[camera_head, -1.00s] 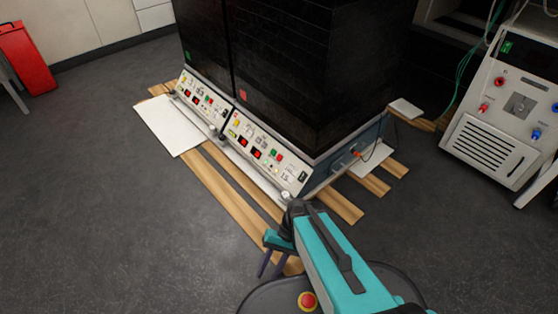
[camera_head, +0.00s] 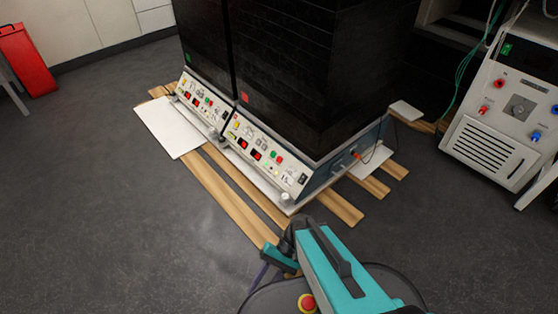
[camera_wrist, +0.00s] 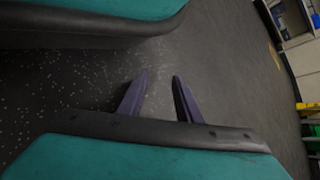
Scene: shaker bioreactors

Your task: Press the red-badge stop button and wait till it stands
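The red badge (camera_head: 245,97) is on the dark front of the right-hand shaker cabinet (camera_head: 290,70). Below it is that cabinet's sloped white control panel (camera_head: 262,150), with small red displays and coloured buttons. A red button (camera_head: 279,159) and a green one sit towards its right end; the labels are too small to read. My gripper (camera_head: 258,277) is low in front of the cabinet, apart from the panel, near the front ends of the wooden slats. In the wrist view my gripper (camera_wrist: 161,76) has its two purple fingers apart with only floor between them.
A green badge (camera_head: 187,57) marks the left cabinet, which has its own similar panel (camera_head: 203,103). Wooden slats (camera_head: 225,190) lie under the cabinets. A white machine (camera_head: 505,110) with hoses stands at right. The grey floor at left is open.

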